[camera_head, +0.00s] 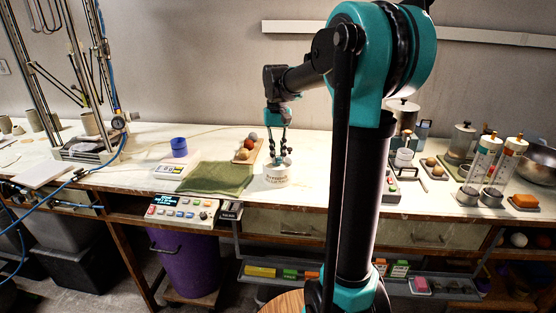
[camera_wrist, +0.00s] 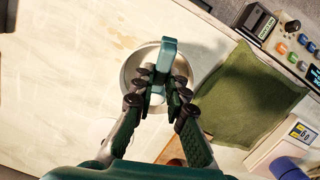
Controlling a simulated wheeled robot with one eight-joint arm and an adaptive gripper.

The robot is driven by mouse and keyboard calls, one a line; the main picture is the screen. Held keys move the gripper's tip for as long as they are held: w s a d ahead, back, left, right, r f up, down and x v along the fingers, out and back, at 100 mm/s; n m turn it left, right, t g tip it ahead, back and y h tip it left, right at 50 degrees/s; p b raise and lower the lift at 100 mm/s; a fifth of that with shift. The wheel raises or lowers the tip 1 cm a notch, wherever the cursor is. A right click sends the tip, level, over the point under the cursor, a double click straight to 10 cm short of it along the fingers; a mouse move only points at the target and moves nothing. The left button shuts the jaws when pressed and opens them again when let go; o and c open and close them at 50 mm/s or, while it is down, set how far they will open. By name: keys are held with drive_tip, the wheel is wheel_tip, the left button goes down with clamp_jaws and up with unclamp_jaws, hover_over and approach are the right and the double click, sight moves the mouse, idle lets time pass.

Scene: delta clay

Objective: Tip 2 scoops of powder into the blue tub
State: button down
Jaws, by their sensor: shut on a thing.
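The blue tub (camera_head: 179,147) stands on a small white scale (camera_head: 168,171) on the bench, left of my gripper. It also shows at the lower right corner of the wrist view (camera_wrist: 288,168). A pale round container (camera_head: 275,177) with dark lettering stands under my gripper (camera_head: 284,156). In the wrist view its metallic-looking rim (camera_wrist: 127,78) surrounds the fingertips. My gripper (camera_wrist: 158,92) is shut on a teal handle, apparently a scoop (camera_wrist: 166,54), over this container. The scoop's bowl and any powder on it are hidden.
A green cloth (camera_head: 218,178) lies between the scale and the lettered container. A wooden tray with balls (camera_head: 245,152) is behind. A button panel (camera_head: 182,210) sits at the front edge. Jars and cylinders (camera_head: 485,158) stand at the right.

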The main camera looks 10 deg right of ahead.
drive_tip(key=shift+r, duration=2.7)
